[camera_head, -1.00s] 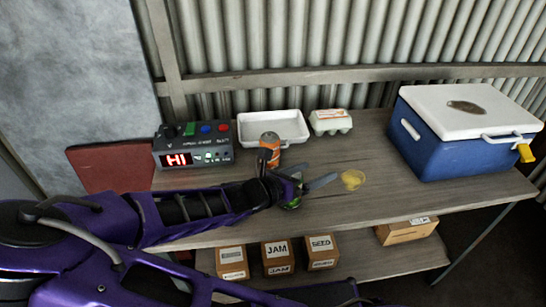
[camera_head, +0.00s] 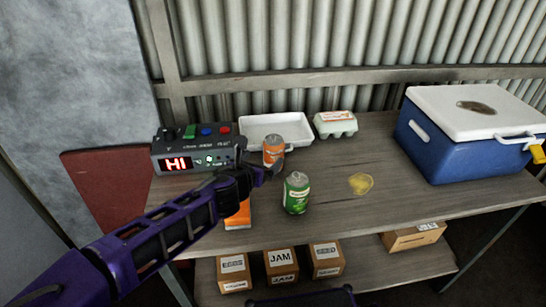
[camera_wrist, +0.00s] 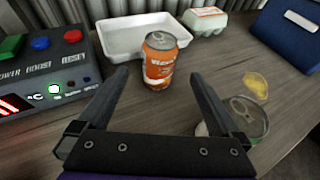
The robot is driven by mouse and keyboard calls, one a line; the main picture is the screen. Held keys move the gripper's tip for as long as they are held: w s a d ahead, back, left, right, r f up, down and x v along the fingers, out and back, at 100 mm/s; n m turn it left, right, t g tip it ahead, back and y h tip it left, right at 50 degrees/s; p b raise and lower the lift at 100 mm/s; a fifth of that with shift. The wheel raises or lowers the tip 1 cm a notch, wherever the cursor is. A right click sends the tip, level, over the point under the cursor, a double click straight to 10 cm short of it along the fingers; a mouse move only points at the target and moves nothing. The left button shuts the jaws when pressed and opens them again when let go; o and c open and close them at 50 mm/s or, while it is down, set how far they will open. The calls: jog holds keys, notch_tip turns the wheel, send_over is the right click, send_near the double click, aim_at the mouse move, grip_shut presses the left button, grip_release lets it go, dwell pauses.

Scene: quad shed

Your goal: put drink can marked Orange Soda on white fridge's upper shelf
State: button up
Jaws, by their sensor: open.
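An orange drink can (camera_head: 273,152) stands upright on the wooden table, in front of the white tray. In the wrist view the orange can (camera_wrist: 160,65) is straight ahead, just beyond and between my open fingertips; its lettering is too blurred to read surely. My gripper (camera_head: 266,174) is open and empty, low over the table on the near side of this can. A green can (camera_head: 296,196) stands to the right of my gripper; in the wrist view the green can (camera_wrist: 246,118) is partly hidden by my right finger. No white fridge is in view.
A control box (camera_head: 190,150) with a red display stands left. The white tray (camera_head: 250,128) and egg carton (camera_head: 335,124) are behind. A yellow patch (camera_head: 360,184) and blue cooler (camera_head: 455,150) are right. An orange item (camera_head: 238,217) is partly under my arm.

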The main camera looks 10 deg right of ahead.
aim_at(274, 148)
jog(key=b+x, duration=0.2)
jog(key=x, duration=0.9)
jog(key=shift+w+f, duration=0.1)
jog(key=shift+f, duration=0.15)
grip_shut()
jog(key=shift+r, duration=0.1)
